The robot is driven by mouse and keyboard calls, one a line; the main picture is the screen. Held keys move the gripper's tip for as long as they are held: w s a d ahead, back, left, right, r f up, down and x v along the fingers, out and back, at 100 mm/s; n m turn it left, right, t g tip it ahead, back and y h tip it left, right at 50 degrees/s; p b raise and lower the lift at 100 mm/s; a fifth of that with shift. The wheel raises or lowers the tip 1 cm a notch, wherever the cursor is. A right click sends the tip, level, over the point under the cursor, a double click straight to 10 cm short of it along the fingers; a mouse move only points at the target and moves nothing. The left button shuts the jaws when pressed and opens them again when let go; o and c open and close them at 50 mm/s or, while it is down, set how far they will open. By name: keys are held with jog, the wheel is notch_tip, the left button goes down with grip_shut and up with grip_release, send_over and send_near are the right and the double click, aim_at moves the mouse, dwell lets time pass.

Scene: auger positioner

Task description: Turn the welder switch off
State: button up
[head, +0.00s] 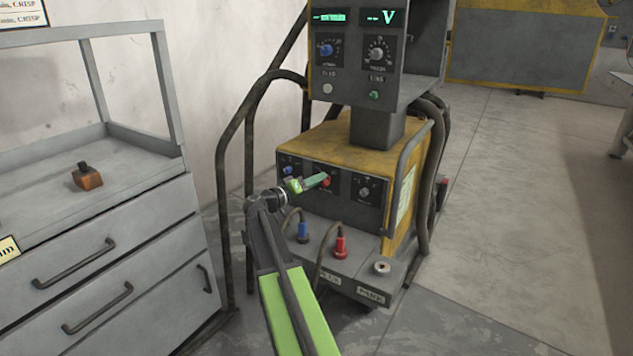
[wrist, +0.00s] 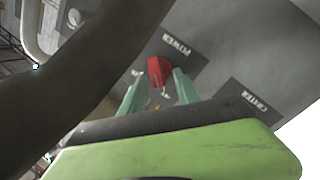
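The welder (head: 322,143) is a yellow and dark grey box in the middle of the head view. Its front panel has a red switch (head: 327,182) between a blue knob and a grey knob. In the wrist view the red switch (wrist: 157,70) sits beside the label POWER. My gripper (head: 319,180) is at the front panel, pointing at the red switch. In the wrist view its two pale green fingers are apart, with the switch showing between and just beyond their tips. I cannot tell whether they touch it. In the head view a finger partly hides the switch.
A control box (head: 352,85) with displays and knobs stands above the welder. Blue (head: 303,232) and red (head: 340,244) cable plugs sit below the panel. A grey drawer cabinet (head: 110,262) is at left, with a small orange-brown block (head: 88,178) on it. The floor at right is clear.

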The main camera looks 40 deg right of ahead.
jog(key=a, duration=1.7)
jog(key=shift+w+a, duration=0.15)
jog(key=shift+w, duration=0.1)
